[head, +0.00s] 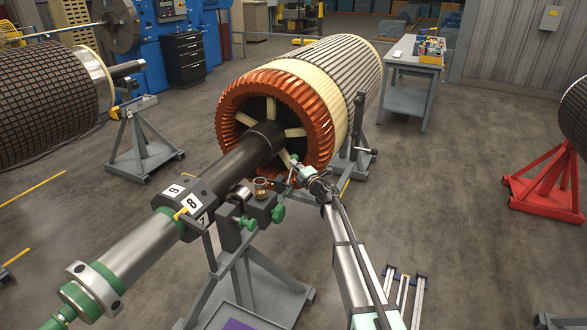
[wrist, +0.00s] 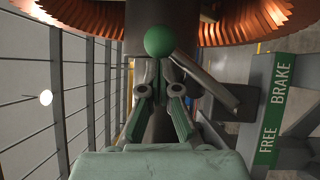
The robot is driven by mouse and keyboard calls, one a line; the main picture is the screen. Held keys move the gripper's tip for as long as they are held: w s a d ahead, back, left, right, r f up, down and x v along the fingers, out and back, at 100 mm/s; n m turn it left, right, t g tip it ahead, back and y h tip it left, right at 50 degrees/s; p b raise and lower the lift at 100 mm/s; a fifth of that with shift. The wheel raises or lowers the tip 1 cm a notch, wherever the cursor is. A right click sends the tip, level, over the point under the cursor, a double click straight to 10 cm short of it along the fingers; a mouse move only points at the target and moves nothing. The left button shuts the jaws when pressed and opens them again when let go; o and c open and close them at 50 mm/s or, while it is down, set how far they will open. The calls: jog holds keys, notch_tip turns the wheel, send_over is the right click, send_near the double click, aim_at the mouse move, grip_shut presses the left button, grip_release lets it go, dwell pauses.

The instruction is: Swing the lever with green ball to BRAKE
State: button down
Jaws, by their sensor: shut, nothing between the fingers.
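The green ball (wrist: 159,41) shows at the top middle of the wrist view, just beyond my fingertips. A grey bar (wrist: 205,82) slants from beside the ball down to the right; it looks like the lever. My gripper (wrist: 160,72) is shut and empty, its fingers pointing at the ball. I cannot tell whether they touch it. The green label plate (wrist: 270,110) at the right reads FREE at its lower end and BRAKE at its upper end. In the head view my gripper (head: 299,172) is beside the shaft stand, in front of the copper rotor end.
The large rotor (head: 325,75) with copper end windings (head: 228,115) lies behind my gripper. Its shaft (head: 225,160) rests on a grey stand (head: 255,290) with green knobs (head: 278,213). A grey table (head: 400,85) stands behind.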

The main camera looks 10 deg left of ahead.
jog(key=shift+w+d, duration=0.15)
jog(key=shift+w, duration=0.1)
dwell(0.4)
jog(key=s+d+r+p, duration=0.2)
jog(key=s+d+r, duration=0.1)
jog(key=s+d, duration=0.3)
jog(key=shift+s, duration=0.7)
